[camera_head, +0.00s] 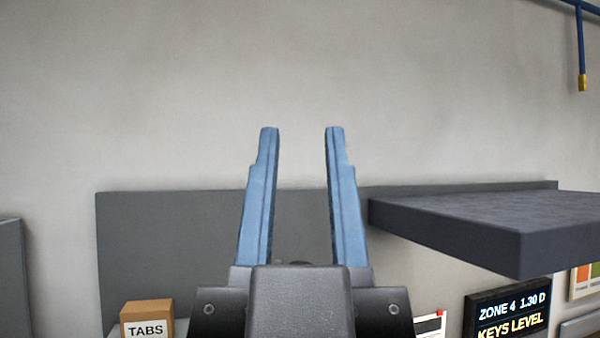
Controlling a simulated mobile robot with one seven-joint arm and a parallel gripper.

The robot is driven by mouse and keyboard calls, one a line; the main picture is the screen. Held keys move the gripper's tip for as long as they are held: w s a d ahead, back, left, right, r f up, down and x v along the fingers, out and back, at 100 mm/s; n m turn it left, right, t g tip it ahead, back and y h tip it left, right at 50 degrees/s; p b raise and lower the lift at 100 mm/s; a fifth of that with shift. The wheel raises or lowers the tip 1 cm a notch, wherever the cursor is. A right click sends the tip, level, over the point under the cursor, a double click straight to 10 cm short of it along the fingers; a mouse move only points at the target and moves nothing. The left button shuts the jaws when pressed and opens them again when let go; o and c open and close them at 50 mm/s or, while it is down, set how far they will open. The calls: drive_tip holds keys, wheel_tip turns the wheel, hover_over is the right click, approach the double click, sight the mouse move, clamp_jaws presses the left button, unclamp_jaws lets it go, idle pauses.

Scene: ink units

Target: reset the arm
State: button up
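My gripper (301,130) is in the lower middle of the head view, pointing up and away. Its two blue fingers stand apart with nothing between them, so it is open and empty. Through the gap I see a grey panel and the plain wall behind. My gripper's dark body covers the bottom middle of the view and hides what lies behind it.
A dark slab shelf (450,225) juts out at the right. A grey back panel (160,240) spans behind my gripper. A "TABS" box (147,318) sits lower left, a display sign (507,312) lower right. A blue pipe (581,45) hangs upper right.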

wheel_tip(320, 180, down, 8)
drive_tip(key=b, duration=0.7)
drive_tip(key=shift+a+r, duration=0.15)
drive_tip(key=shift+r, duration=0.1)
drive_tip(key=shift+w, duration=0.1)
idle(1.1)
